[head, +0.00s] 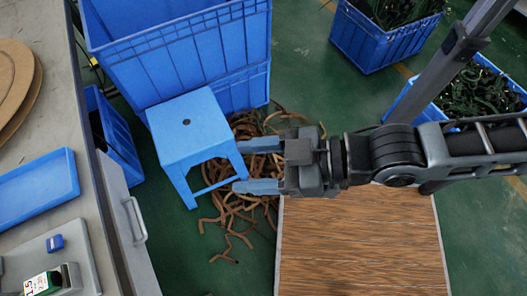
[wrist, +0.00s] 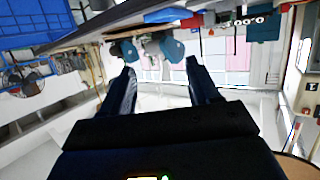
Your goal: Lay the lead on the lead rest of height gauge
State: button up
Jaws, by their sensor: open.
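My gripper (head: 238,166) is open and empty in the head view, its two blue fingers apart and pointing left over the floor beside a blue stool. It also shows open in the wrist view (wrist: 160,68), with nothing between the fingers. A small device with a lit green-and-white display (head: 42,284) is at the lower left on the bench; it may be the height gauge, cut by the picture edge. Its lead rest cannot be made out. I cannot single out the task's lead.
The blue stool (head: 190,122) stands before large blue crates (head: 180,50). Brown strips (head: 235,215) lie on the floor. A blue tray (head: 38,190) lies on the grey bench (head: 85,150). Crates of dark green pieces (head: 375,45) stand at right. A wooden board (head: 360,245) lies below my arm.

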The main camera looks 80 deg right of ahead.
jog(key=shift+h, duration=0.3)
jog(key=s+r, duration=0.2)
jog(key=s, duration=0.1)
jog(key=shift+s+d+r, duration=0.2)
jog(key=shift+s+r, duration=0.05)
